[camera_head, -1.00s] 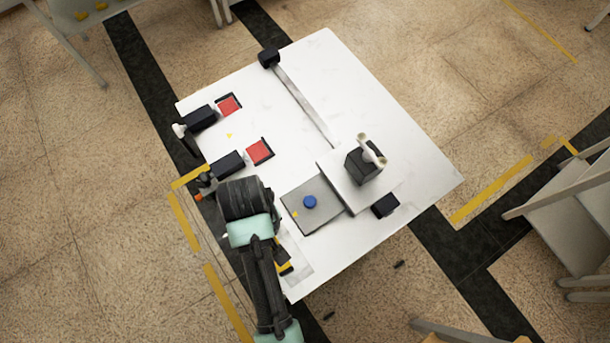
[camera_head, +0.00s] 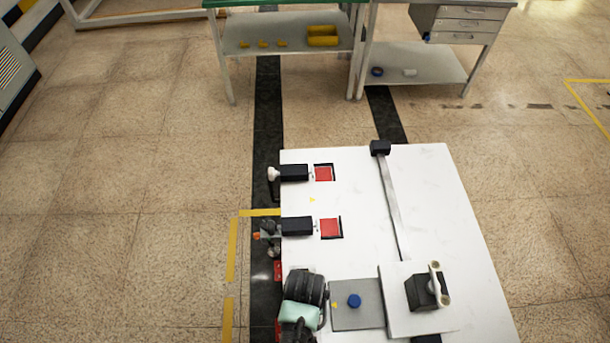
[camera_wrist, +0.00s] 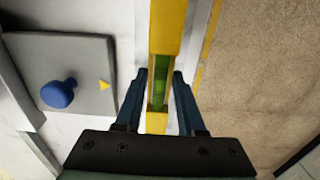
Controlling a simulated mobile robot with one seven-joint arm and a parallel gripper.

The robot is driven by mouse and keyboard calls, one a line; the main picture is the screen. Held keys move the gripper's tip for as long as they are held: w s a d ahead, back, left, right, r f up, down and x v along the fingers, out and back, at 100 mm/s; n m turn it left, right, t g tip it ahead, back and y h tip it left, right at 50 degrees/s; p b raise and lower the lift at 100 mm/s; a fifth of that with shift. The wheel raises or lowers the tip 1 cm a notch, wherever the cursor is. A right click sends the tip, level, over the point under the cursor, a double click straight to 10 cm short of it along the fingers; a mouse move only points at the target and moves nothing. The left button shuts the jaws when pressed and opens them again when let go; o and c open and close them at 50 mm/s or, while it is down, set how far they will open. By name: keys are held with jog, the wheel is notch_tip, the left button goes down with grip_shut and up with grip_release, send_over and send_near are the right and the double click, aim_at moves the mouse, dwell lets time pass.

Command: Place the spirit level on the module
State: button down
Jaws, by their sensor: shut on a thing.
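My gripper (camera_wrist: 158,85) is shut on the yellow spirit level (camera_wrist: 166,35) in the wrist view. The level's green vial section lies between the blue fingers, and its yellow body runs up out of the picture. It is above the table's edge, with the floor to its right. A grey square plate with a blue knob (camera_wrist: 58,94) and a yellow triangle lies to the left, apart from the level. The plate also shows in the head view (camera_head: 370,318), right of my arm. There my arm hides the gripper and level. No label shows which part is the module.
The white table (camera_head: 445,190) carries two red pads (camera_head: 323,174) (camera_head: 330,228) beside black clamp-like blocks. A long bar (camera_head: 393,215) lies lengthwise. A white plate with a black block (camera_head: 421,294) and pale handle adjoins the grey plate. Workbenches (camera_head: 290,38) stand beyond open floor.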

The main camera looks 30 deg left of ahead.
jog(key=shift+f, duration=0.15)
jog(key=c, duration=0.5)
grip_release()
notch_tip(320, 180, up, 12)
jog(key=shift+r, duration=0.2)
